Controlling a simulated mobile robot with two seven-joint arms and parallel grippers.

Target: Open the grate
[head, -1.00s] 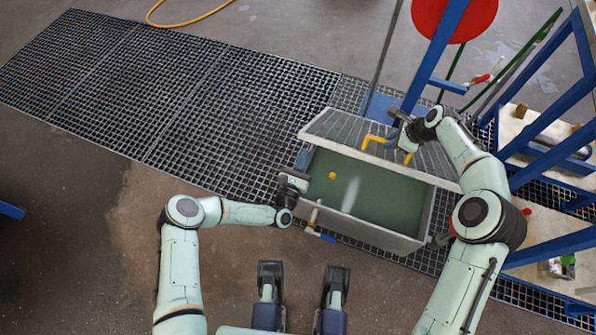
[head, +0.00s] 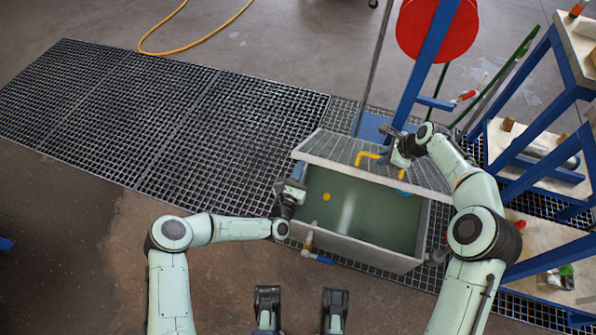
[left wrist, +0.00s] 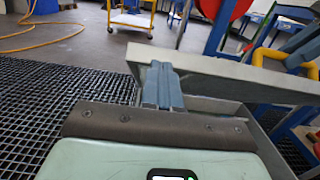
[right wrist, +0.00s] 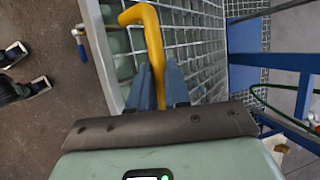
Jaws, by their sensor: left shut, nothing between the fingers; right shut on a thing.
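The grey grate (head: 335,147) lies over the back part of the tank (head: 350,245). The front of the tank is uncovered and shows green liquid (head: 365,207). My right gripper (head: 398,160) is shut on the grate's yellow handle (head: 367,156); in the right wrist view the handle (right wrist: 153,45) runs between the blue fingers (right wrist: 160,88). My left gripper (head: 297,182) is shut and empty at the tank's left side. In the left wrist view its fingers (left wrist: 163,86) are together at the grate's corner (left wrist: 210,68); whether they touch it I cannot tell.
A blue frame with a red disc (head: 437,28) stands behind the tank. Blue shelving (head: 540,150) stands close on the right. A small tap (head: 316,257) sticks out of the tank's front. Floor grating (head: 190,110) extends left, clear apart from a yellow hose (head: 195,45) beyond it.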

